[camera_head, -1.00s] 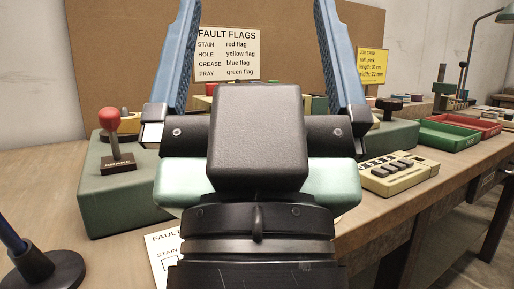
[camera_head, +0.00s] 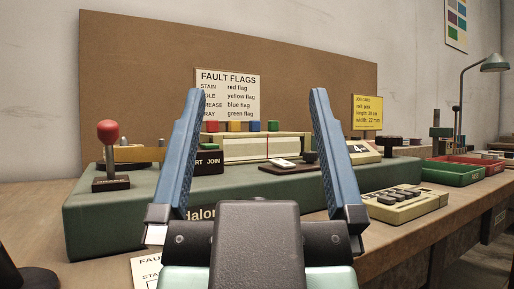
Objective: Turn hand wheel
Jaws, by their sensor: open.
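My gripper (camera_head: 257,95) is open and empty, its two blue fingers pointing up and away in the middle of the picture. Beyond them is a long green machine (camera_head: 90,215) with part of a name on its front. No hand wheel can be clearly made out; the gripper covers part of the machine. A small dark round knob (camera_head: 310,157) shows on the machine just left of the right finger. I cannot tell whether it belongs to the wheel.
A red-balled lever (camera_head: 108,132) stands at the machine's left end. Coloured flags (camera_head: 234,126) line a pale block behind. A keypad (camera_head: 405,203) sits at the right, with green (camera_head: 452,178) and red trays (camera_head: 478,168) beyond. A brown board (camera_head: 140,60) stands behind.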

